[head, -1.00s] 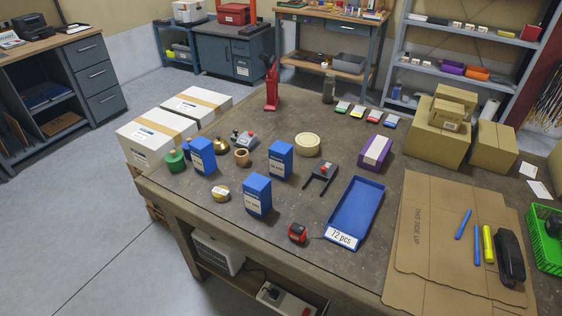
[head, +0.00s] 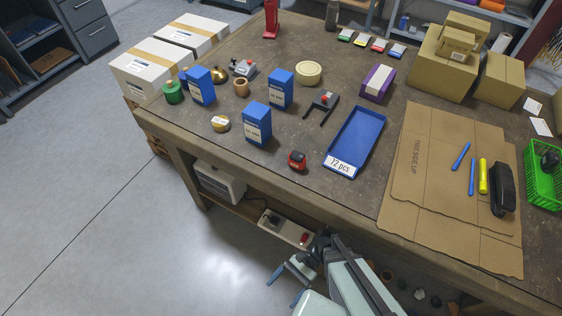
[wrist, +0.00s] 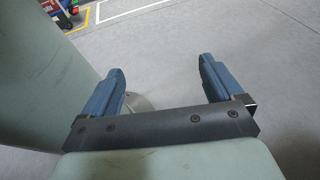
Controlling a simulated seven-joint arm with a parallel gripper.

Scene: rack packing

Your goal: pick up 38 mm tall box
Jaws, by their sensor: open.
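Three blue boxes with white labels stand upright on the workbench: one at the left (head: 200,88), one in the middle (head: 281,92), and one nearer the front edge (head: 257,127). Their label print is too small to read, so I cannot tell which is the 38 mm one. A blue tray (head: 357,136) marked "12 pcs" lies to their right. My gripper (head: 286,286) is low in front of the bench, well apart from the boxes. In the wrist view my gripper (wrist: 162,78) is open and empty, with bare floor beyond its fingers.
Near the boxes are a green object (head: 172,92), a wooden ring (head: 241,86), a tape roll (head: 308,73), a black fork-shaped tool (head: 322,104) and a red tape measure (head: 297,160). Cardboard sheets (head: 425,212) cover the right front. The bench's front edge lies between my gripper and the boxes.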

